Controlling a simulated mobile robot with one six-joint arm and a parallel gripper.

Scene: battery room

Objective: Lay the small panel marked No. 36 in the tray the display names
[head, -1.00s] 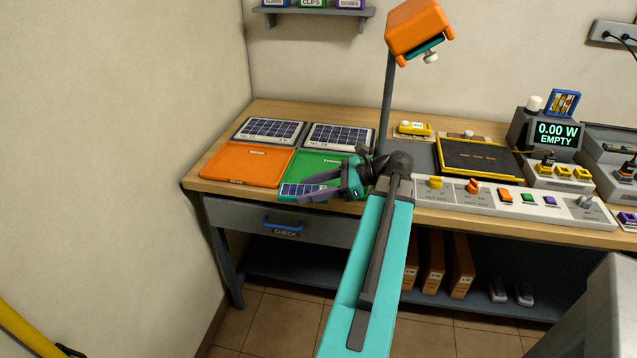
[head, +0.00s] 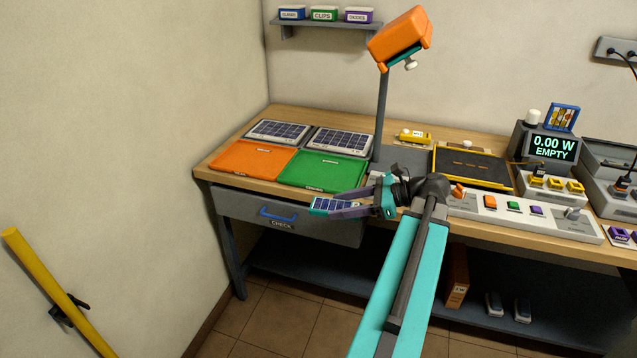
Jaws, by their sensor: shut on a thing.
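My gripper (head: 350,205) is shut on a small blue solar panel (head: 330,206) with a pale edge. It holds the panel in front of the bench's front edge, below the green tray. The number on this panel cannot be read. An orange tray (head: 243,162) and a green tray (head: 322,171) lie side by side on the bench at the left, both looking empty. The display (head: 554,148) at the right reads "0.00 W EMPTY".
Two larger solar panels (head: 278,131) lie behind the trays. A lamp (head: 400,40) on a post stands behind my gripper. A drawer marked CHECK (head: 300,215) is under the trays. A control strip (head: 525,215) and black-and-yellow test bed (head: 472,165) lie right.

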